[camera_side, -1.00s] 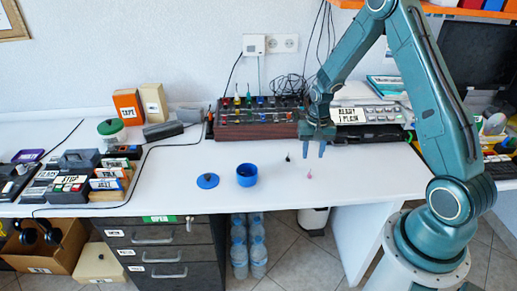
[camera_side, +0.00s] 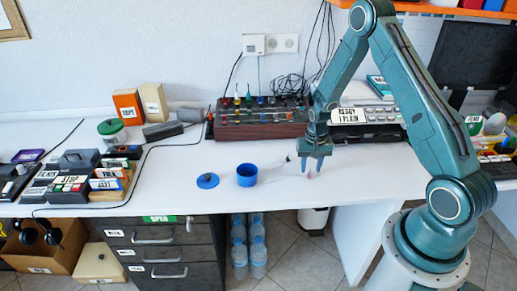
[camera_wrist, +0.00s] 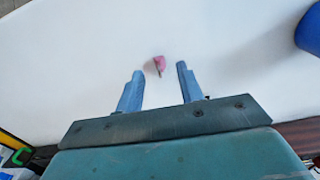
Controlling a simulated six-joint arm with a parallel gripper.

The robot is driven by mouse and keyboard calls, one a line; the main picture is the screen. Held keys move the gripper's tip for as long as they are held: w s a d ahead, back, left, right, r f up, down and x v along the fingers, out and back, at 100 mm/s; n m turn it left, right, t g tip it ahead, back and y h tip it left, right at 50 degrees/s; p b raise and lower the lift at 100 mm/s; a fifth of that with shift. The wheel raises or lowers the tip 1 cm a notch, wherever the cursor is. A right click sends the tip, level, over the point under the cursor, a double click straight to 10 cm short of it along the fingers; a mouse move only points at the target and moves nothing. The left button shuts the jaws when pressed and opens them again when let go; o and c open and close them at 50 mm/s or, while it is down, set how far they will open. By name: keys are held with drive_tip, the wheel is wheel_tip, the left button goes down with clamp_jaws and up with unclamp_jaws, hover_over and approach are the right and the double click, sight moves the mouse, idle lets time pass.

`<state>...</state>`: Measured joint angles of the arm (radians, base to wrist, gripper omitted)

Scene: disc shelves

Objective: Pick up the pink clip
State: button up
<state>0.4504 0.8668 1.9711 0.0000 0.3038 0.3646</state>
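The pink clip (camera_wrist: 159,63) lies on the white table. In the wrist view it sits between and just beyond my fingertips, and nothing touches it. In the side view the pink clip (camera_side: 309,175) is a small spot just below my gripper's fingers. My gripper (camera_wrist: 159,68) is open and empty, pointing down. In the side view my gripper (camera_side: 311,168) hangs low over the table, close above the clip; the exact height is hard to tell.
A small black clip (camera_side: 289,158) lies just left of my gripper. A blue cup (camera_side: 247,175) and a blue lid (camera_side: 208,181) stand further left. A wooden rack with coloured knobs (camera_side: 260,130) is behind. The table in front of the cup is clear.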

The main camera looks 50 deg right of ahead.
sight(310, 173)
drive_tip(key=shift+f, duration=1.1)
clamp_jaws()
